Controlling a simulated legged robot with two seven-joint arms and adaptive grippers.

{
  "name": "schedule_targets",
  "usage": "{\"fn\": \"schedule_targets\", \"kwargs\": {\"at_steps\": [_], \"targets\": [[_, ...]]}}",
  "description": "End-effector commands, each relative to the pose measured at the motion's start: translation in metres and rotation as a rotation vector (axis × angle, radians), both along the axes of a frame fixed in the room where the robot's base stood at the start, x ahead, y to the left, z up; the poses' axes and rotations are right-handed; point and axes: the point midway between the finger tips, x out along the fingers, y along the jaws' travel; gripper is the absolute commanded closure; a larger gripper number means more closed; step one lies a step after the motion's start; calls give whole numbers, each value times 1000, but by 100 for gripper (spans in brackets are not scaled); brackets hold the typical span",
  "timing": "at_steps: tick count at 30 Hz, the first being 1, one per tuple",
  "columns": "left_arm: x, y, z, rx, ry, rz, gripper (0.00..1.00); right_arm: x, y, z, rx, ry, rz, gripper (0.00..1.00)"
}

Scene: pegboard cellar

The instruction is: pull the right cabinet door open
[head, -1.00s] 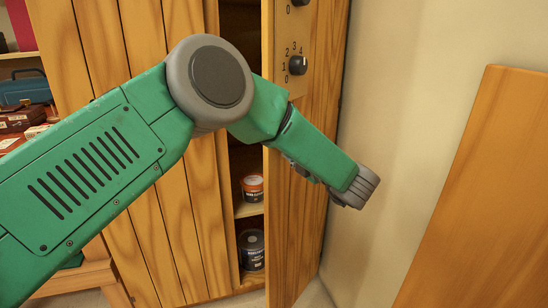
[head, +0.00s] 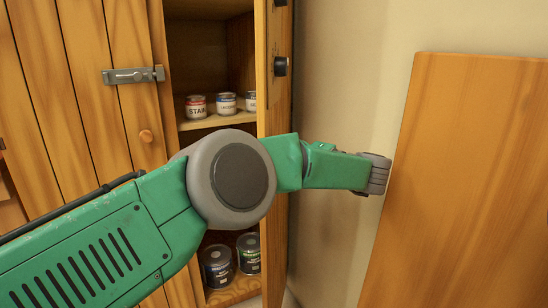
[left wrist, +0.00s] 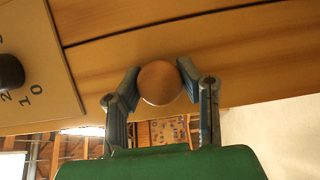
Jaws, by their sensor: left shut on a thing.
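The right cabinet door (head: 273,225) stands open and is seen nearly edge-on in the head view. Its wooden face (left wrist: 250,50) fills the top of the left wrist view. There, my left gripper (left wrist: 159,72) is shut on the round door knob (left wrist: 160,86), with one finger on each side of it. In the head view my green left arm crosses in front of the cabinet and past the door's edge; the fingers and knob are hidden there. My right gripper is not in view.
Paint cans stand on a cabinet shelf (head: 212,123) and below. The left door (head: 90,120) is shut, with a metal latch (head: 128,76) and knob (head: 146,135). A dial (head: 281,67) sits on the right door. A wooden board (head: 460,180) stands at right by the wall (head: 350,80).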

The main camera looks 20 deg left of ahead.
Motion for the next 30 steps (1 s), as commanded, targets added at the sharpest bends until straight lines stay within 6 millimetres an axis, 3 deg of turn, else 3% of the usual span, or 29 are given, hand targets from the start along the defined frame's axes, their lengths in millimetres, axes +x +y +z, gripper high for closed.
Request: {"fn": "schedule_targets", "kwargs": {"at_steps": [1, 21, 22, 23, 30], "targets": [[-1, -5, -8, -5, 12, -2, 100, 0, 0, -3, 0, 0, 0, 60], [1, -7, -7, -6, 14, 15, 100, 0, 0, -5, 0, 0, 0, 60], [1, -7, -7, -6, 14, 15, 59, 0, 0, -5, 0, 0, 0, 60], [1, -7, -7, -6, 13, 15, 49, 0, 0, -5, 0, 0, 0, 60], [1, -7, -3, -4, 5, 15, 46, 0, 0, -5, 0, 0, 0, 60]]}}
